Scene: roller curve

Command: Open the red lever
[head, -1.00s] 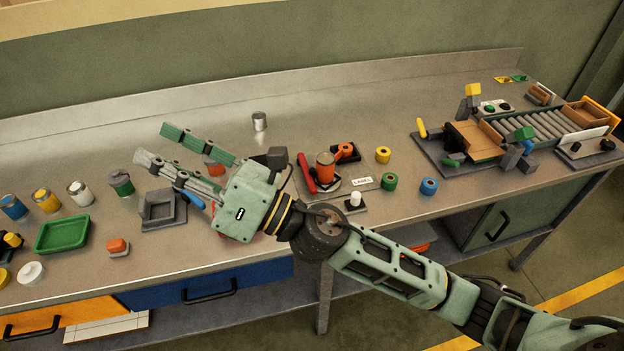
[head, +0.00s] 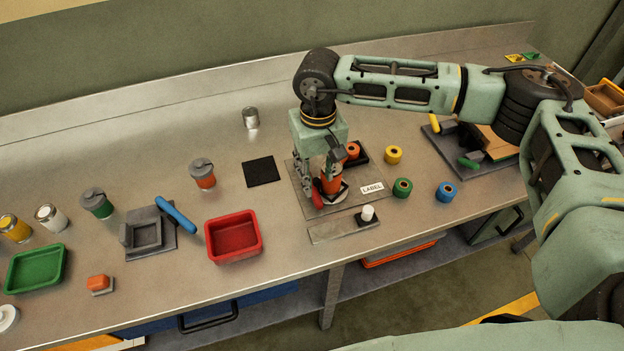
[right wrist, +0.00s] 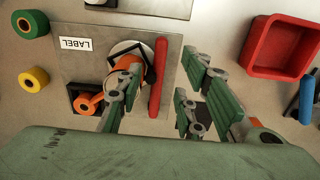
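The red lever (right wrist: 158,78) is a straight red bar on the grey labelling plate (right wrist: 75,60), beside an orange can (right wrist: 122,75) on a round base. In the head view the lever (head: 316,198) is mostly hidden by my gripper. My right gripper (head: 322,186) points down over the plate. In the right wrist view its fingers (right wrist: 164,85) are apart, one at the orange can's side and one on the lever's other side. The lever shows between them, and I cannot tell whether either finger touches it. My left gripper is not in view.
A white LABEL card (head: 372,188) and an orange roll (head: 352,150) are on the plate. Yellow (head: 393,154), green (head: 402,187) and blue (head: 446,191) rolls stand to the right. A red tray (head: 258,250) and a black square (head: 261,171) lie left, with clear bench between.

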